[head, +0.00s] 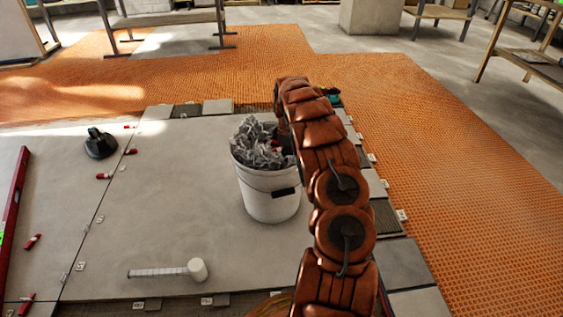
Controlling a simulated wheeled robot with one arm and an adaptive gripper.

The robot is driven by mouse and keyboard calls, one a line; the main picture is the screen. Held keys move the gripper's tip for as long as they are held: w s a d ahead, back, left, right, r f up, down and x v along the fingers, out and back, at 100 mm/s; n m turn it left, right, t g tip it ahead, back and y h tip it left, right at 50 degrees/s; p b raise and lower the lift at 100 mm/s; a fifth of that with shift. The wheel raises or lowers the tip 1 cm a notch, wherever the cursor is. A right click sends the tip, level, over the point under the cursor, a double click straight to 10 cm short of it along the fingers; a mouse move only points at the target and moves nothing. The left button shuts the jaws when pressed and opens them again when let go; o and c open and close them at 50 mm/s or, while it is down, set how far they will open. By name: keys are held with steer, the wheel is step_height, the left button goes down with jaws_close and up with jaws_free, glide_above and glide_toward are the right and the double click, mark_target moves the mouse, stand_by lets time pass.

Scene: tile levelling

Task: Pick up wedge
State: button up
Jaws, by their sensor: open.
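Several small red wedges lie on the large grey tiles at the left. One wedge (104,176) lies near the joint, and another wedge (130,151) lies a little farther back. One more wedge (32,242) lies near the red level at the left, and another wedge (26,301) is at the front left corner. A white bucket (268,200) stands on the tile, filled with crumpled grey pieces and a bit of red. My arm rises in front of the bucket's right side and bends over near its rim.
A black suction cup (100,143) sits at the back left. A white mallet (197,269) lies at the front. A long red level (14,205) lies at the left edge. The orange mat (450,150) is clear. Tables stand behind.

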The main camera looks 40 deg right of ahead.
steer(key=shift+c, duration=0.2)
steer(key=c, duration=0.8)
steer(key=shift+r, duration=0.1)
steer(key=shift+c, duration=0.2)
